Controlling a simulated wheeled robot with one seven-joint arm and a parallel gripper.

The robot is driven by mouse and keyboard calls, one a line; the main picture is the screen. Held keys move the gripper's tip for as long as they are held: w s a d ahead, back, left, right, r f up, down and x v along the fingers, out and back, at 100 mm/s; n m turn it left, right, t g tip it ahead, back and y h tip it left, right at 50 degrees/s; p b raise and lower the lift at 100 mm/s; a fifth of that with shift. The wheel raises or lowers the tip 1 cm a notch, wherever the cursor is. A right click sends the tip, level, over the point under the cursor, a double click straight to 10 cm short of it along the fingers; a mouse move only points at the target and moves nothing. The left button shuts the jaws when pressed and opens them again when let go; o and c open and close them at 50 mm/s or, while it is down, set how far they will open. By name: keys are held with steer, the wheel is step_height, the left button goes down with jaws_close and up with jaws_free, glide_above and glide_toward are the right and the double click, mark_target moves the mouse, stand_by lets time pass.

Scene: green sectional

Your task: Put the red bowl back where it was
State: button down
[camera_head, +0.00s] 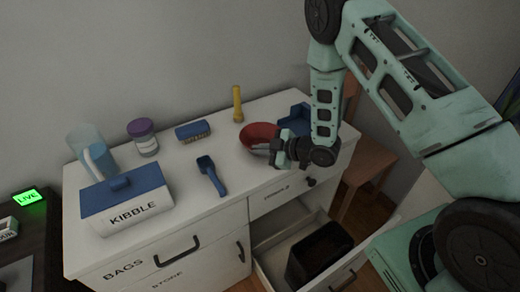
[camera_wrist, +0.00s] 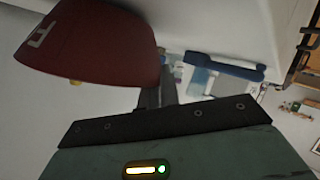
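The red bowl (camera_head: 259,135) is at the right part of the white cabinet top, its dark red inside facing up toward the head camera. My gripper (camera_head: 285,152) is right beside it, at the bowl's right edge. In the wrist view the bowl (camera_wrist: 95,42) fills the upper left, with a pale mark on its outside. My gripper's narrow, dark fingers (camera_wrist: 164,88) meet the right end of its rim and look shut on it. Whether the bowl's base touches the cabinet top is hard to tell.
The white cabinet top (camera_head: 215,222) also holds a kibble box (camera_head: 130,212), blue scoop (camera_head: 211,176), brush (camera_head: 193,131), purple-lidded jar (camera_head: 143,137), pitcher (camera_head: 98,160), yellow bottle (camera_head: 238,103) and blue tray (camera_head: 296,119). An open drawer (camera_head: 267,262) below holds a dark bin (camera_head: 318,252). A wooden chair (camera_head: 368,160) stands right.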

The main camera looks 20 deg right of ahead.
steer(key=shift+f, duration=0.2)
steer(key=shift+f, duration=0.15)
steer(key=c, duration=1.6)
jaws_free()
